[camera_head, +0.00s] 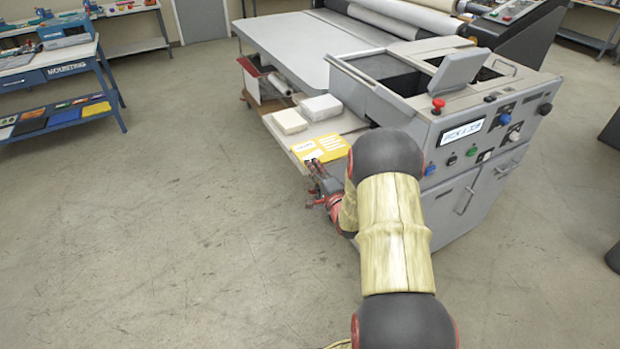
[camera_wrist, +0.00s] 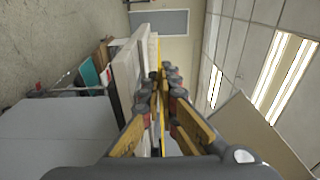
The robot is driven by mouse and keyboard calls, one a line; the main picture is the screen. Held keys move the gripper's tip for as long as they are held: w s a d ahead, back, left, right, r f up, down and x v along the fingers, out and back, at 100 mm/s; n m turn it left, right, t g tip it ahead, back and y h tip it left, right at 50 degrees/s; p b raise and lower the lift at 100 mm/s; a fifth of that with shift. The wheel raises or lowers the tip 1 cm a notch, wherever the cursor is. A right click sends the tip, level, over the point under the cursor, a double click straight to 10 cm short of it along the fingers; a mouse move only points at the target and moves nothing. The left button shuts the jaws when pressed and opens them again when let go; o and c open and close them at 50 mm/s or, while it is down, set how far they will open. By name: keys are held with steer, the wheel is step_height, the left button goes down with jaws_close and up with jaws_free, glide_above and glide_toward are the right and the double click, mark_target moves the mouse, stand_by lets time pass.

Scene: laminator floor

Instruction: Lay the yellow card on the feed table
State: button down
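The yellow card (camera_head: 330,147), with white print and a white label, shows in the head view at the front end of a side shelf, partly behind my arm. My gripper (camera_head: 317,172) is at its near edge. In the wrist view the card (camera_wrist: 162,122) is a thin yellow strip, edge-on between the fingers. My gripper (camera_wrist: 162,76) looks shut on it, with the fingertips close together on either side. The card seems to be above the shelf; the exact gap is hard to tell. A wide, bare grey table top (camera_head: 290,45), apparently the feed table, lies behind.
Two white stacks (camera_head: 321,107) (camera_head: 289,121) sit on the shelf (camera_head: 352,122) behind the card. The grey machine console (camera_head: 465,130) with buttons stands close at right. A blue bench (camera_head: 70,68) is at far left. The floor at left is clear.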

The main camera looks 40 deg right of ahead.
steer(key=shift+w+a+f, duration=0.3)
steer(key=shift+f, duration=0.25)
steer(key=shift+a+f+b, duration=0.1)
steer(key=shift+f+b, duration=0.6)
steer(key=shift+f, duration=0.85)
steer(key=c, duration=2.5)
jaws_free()
steer(key=shift+f, duration=0.2)
steer(key=shift+c, duration=0.2)
steer(key=shift+o, duration=0.6)
steer(key=shift+o, duration=0.5)
steer(key=shift+r, duration=0.15)
